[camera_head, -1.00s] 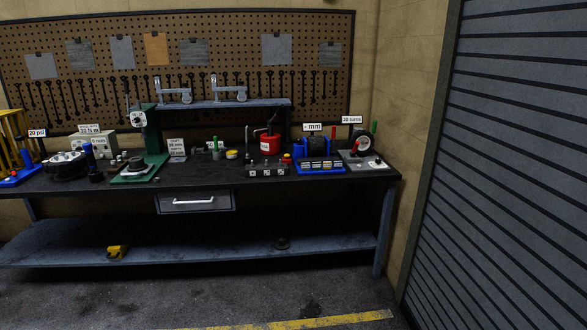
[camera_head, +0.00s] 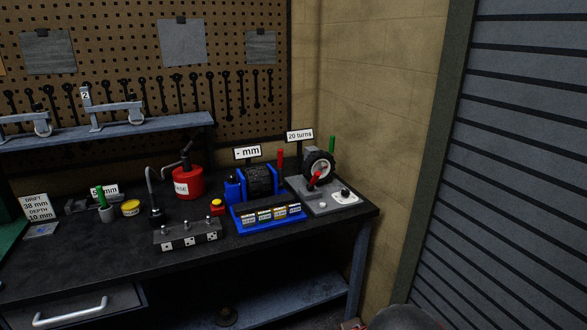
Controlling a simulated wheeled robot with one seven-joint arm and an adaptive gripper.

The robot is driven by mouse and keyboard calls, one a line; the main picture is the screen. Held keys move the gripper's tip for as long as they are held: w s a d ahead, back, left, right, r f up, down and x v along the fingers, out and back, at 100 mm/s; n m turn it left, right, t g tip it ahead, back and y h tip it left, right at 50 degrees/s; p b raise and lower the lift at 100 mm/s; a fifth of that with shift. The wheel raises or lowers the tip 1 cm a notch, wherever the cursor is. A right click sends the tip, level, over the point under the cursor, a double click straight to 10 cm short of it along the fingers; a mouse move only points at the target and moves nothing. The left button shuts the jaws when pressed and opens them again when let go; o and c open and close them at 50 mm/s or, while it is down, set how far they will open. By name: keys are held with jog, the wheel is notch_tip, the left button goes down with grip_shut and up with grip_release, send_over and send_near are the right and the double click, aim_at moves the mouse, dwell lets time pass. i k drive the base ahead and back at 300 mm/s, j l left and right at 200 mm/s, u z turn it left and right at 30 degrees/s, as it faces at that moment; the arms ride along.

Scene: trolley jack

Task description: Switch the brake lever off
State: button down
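At the right end of the workbench stands a grey device (camera_head: 320,196) with a dark wheel (camera_head: 319,163) under a "20 turns" sign (camera_head: 299,136). A short red lever (camera_head: 314,180) leans up to the right in front of the wheel. A green upright handle (camera_head: 332,145) stands behind it. A white panel with a small dark knob (camera_head: 345,194) is at its right. No label shows which part is the brake lever, and the lever's exact setting cannot be told. My gripper is not in view; a grey rounded part at the bottom edge seems to be mine.
Left of the device is a blue unit (camera_head: 268,217) under a "- mm" sign (camera_head: 247,152), with a red upright handle (camera_head: 280,158). The grey shutter (camera_head: 510,180) and wall bound the right side.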

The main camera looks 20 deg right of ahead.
aim_at(317, 174)
jog(key=i+j+z, duration=0.1)
jog(key=i+z, duration=0.25)
jog(key=i, duration=0.2)
jog(key=i+j+z, duration=0.35)
jog(key=i, duration=0.25)
jog(key=i+j+z, duration=0.4)
jog(key=i, duration=0.1)
